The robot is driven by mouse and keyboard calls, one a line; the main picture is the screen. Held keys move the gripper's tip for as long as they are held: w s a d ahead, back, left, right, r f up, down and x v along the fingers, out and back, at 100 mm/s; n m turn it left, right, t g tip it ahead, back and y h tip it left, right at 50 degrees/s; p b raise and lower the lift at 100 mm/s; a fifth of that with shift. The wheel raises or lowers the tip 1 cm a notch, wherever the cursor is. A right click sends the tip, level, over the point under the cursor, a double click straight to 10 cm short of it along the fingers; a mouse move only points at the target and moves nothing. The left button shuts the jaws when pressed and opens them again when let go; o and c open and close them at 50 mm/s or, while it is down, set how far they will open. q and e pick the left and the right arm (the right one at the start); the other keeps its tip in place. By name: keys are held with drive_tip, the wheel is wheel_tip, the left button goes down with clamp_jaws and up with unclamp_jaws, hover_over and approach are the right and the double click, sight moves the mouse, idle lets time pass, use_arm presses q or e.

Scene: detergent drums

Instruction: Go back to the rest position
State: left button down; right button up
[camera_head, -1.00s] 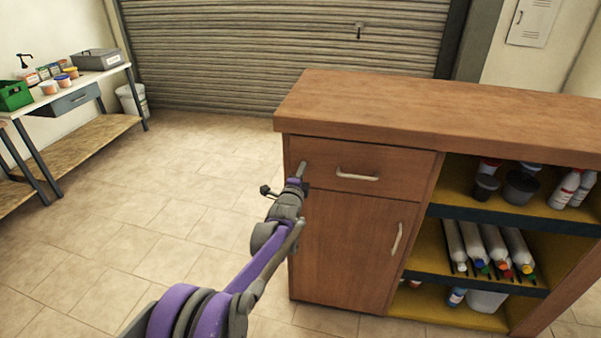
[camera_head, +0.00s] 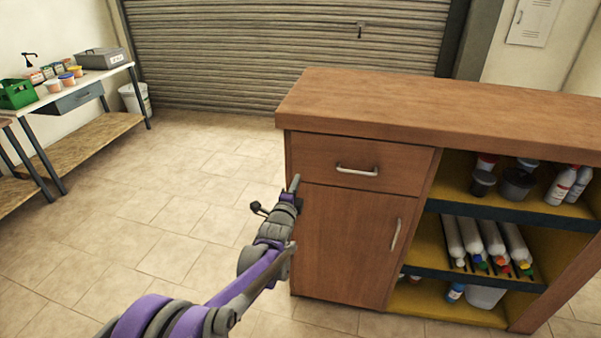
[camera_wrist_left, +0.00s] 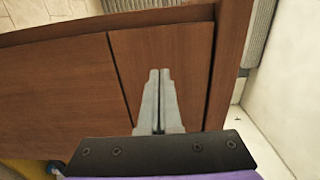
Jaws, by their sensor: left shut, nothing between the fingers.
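My left arm comes in from the lower left in the head view. Its gripper (camera_head: 294,185) is beside the left edge of the brown wooden cabinet (camera_head: 340,235), at about the height of the gap below the drawer. In the left wrist view the two grey fingers (camera_wrist_left: 159,80) lie together, shut and empty, with the cabinet's wooden front behind them. Whether they touch the cabinet cannot be told. My right gripper is in neither view.
The cabinet has a closed drawer (camera_head: 320,160) with a metal handle, a closed door, and open shelves with bottles and tubs at right. A workbench (camera_head: 95,80) with a green crate (camera_head: 17,94) stands at far left. The tiled floor (camera_head: 170,215) between is clear.

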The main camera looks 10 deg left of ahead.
use_arm(q)
drive_tip(key=s+a+f+n+g, duration=0.1)
drive_tip(key=s+f+n+g, duration=0.4)
drive_tip(key=s, duration=1.1)
drive_tip(key=s+a+f+n+g, duration=0.1)
drive_tip(key=s+f+n+g, duration=0.45)
drive_tip(key=s, duration=1.05)
drive_tip(key=s+f+n+g, duration=0.1)
drive_tip(key=s+n+g, duration=0.2)
drive_tip(key=s+n, duration=0.9)
wheel_tip(320, 180, up, 14)
drive_tip(key=s+m+p, duration=0.2)
drive_tip(key=m+p, duration=0.2)
drive_tip(key=p, duration=0.8)
drive_tip(key=shift+s+a+t+y+p, duration=0.2)
drive_tip(key=shift+t+y+p, duration=0.1)
drive_tip(key=shift+t+p, duration=0.15)
